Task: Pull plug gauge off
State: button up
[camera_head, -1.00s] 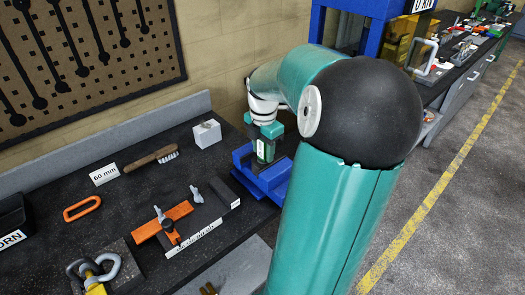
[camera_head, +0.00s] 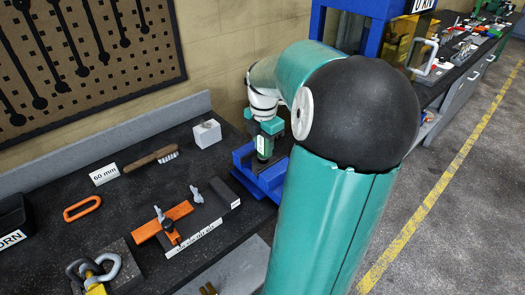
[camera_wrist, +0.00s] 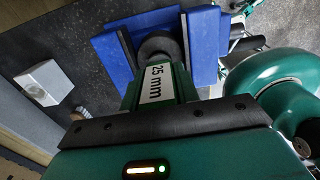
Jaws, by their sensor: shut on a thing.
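The plug gauge (camera_wrist: 157,85) has a green handle with a white "25 mm" label and a dark round end pointing at the blue fixture (camera_wrist: 206,45). My gripper (camera_wrist: 154,32) is shut on the gauge, its dark fingers on either side of it. In the head view, my gripper (camera_head: 264,141) is above the blue fixture (camera_head: 262,182), and the gauge (camera_head: 264,149) stands roughly upright below it. A dark part shows under the green handle. I cannot tell whether the gauge's lower end is still inside the fixture.
A grey-white block (camera_head: 207,133) and a wooden-handled brush (camera_head: 152,158) lie to the left. The back wall is close behind.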

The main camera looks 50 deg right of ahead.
jog(key=shift+r, duration=1.75)
jog(key=shift+r, duration=2.5)
